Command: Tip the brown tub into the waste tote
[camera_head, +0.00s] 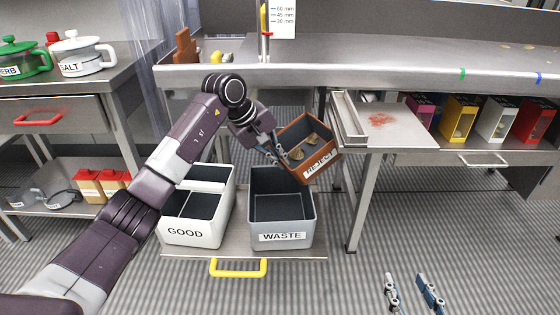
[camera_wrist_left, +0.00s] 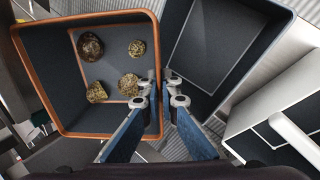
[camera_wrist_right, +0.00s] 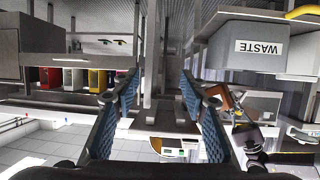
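The brown tub (camera_head: 318,167) is held tilted above the right rear of the grey waste tote (camera_head: 283,250), which has a WASTE label. My left gripper (camera_head: 283,158) is shut on the tub's left wall. In the left wrist view, the tub (camera_wrist_left: 40,75) holds several brown-gold lumps (camera_wrist_left: 128,84) on its floor. The waste tote (camera_wrist_left: 225,45) is just beside and below it there, and looks empty. My right gripper (camera_head: 412,292) is open and empty at the lower right, away from the tub. The right wrist view also shows the waste tote (camera_wrist_right: 248,55).
A white GOOD tote (camera_head: 190,232) stands left of the waste tote on a low cart with a yellow handle (camera_head: 238,268). A steel table with a metal chute (camera_head: 349,120) and coloured bins (camera_head: 458,118) is close on the tub's right. Floor in front is clear.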

